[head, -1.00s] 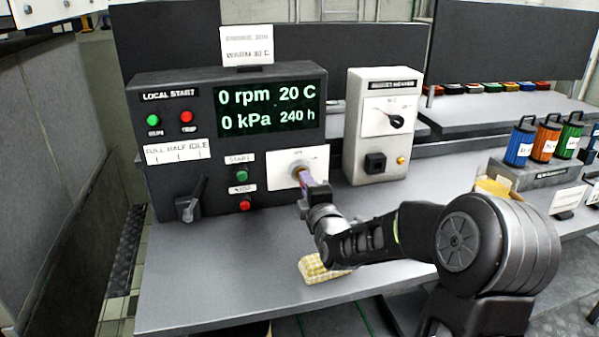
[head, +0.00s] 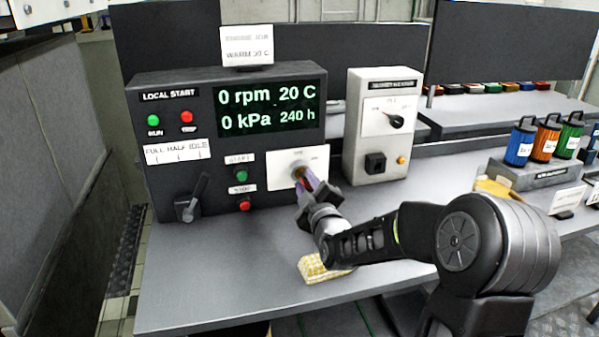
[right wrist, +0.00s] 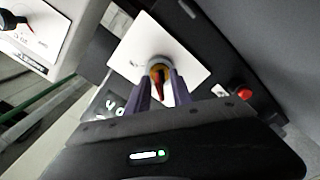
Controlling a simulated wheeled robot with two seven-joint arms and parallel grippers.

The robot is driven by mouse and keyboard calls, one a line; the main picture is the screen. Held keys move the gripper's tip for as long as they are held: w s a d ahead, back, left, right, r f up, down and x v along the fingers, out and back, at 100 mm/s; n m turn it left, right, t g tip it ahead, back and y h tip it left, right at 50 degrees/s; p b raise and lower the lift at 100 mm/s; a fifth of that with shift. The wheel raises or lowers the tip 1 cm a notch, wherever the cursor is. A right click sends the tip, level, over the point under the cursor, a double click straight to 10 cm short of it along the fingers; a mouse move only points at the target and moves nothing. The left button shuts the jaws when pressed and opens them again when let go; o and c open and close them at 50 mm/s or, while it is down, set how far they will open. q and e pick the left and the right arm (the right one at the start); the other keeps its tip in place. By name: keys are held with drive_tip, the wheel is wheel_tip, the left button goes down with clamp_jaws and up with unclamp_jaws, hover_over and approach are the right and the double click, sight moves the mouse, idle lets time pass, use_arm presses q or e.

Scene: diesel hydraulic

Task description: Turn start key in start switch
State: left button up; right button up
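The start switch is a round metal fitting on a white plate (head: 285,165) on the dark local start panel; the plate also shows in the right wrist view (right wrist: 185,58). The start key, red and orange (right wrist: 158,76), sits in the switch. In the head view only a bit of red shows between my fingers. My right gripper (head: 307,181) is in front of the switch, its purple fingers apart on either side of the key. In the right wrist view the fingers (right wrist: 162,88) stand open, with the key between them. My left gripper is not in view.
The panel display (head: 268,108) reads 0 rpm, 20 C, 0 kPa, 240 h. Start (head: 241,174) and stop (head: 244,205) buttons and a lever (head: 192,203) are to the left. A white control box (head: 382,150) stands right. A yellow checked cloth (head: 318,270) lies beneath my arm.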

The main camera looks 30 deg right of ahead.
sight(308, 187)
idle(0.4)
drive_tip(key=shift+b+v, duration=0.5)
drive_tip(key=shift+v, duration=1.25)
drive_tip(key=shift+b+x, duration=0.65)
drive_tip(key=shift+x, duration=1.1)
drive_tip(key=shift+c, duration=0.3)
clamp_jaws()
